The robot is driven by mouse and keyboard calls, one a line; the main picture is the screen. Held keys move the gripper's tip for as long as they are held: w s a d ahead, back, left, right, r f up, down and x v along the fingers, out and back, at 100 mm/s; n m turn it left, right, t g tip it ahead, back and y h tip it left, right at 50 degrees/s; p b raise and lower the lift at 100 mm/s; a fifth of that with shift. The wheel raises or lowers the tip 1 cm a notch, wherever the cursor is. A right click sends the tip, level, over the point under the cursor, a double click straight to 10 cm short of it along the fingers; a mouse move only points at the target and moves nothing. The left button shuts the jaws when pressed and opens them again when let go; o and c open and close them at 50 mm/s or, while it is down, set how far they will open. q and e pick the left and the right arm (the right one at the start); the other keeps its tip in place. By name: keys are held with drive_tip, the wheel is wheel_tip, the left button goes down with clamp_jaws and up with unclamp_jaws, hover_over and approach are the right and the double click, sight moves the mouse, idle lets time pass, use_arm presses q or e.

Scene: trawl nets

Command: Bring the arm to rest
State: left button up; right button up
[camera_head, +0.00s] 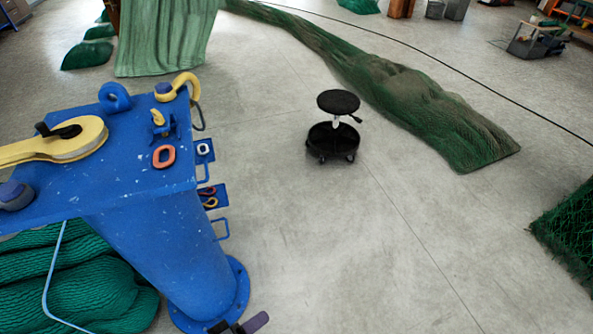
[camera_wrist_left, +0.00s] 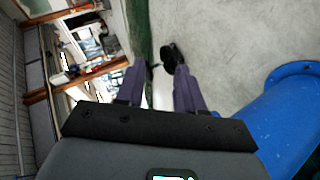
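My left gripper (camera_head: 240,325) shows at the bottom edge of the head view, just beside the foot of the blue pedestal. Only its finger ends show there. In the left wrist view the same gripper (camera_wrist_left: 160,70) has its two purple fingers apart with nothing between them. The blue pedestal (camera_wrist_left: 288,115) stands to the right of the fingers in that view. My right gripper is in neither view.
The blue pedestal (camera_head: 160,250) carries a blue table top (camera_head: 125,185) with yellow, red and blue hardware. A black stool (camera_head: 333,140) stands on open grey floor (camera_head: 400,270). A long net (camera_head: 430,115) lies beyond.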

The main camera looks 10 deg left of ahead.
use_arm(q)
drive_tip(key=s+a+f+m+g+y, duration=0.1)
drive_tip(key=s+a+m+g+y, duration=0.6)
drive_tip(key=s+a+m, duration=0.1)
wheel_tip(320, 180, up, 28)
drive_tip(key=m+p, duration=0.1)
drive_tip(key=p, duration=2.7)
drive_tip(key=shift+r, duration=0.15)
drive_tip(key=shift+d, duration=0.1)
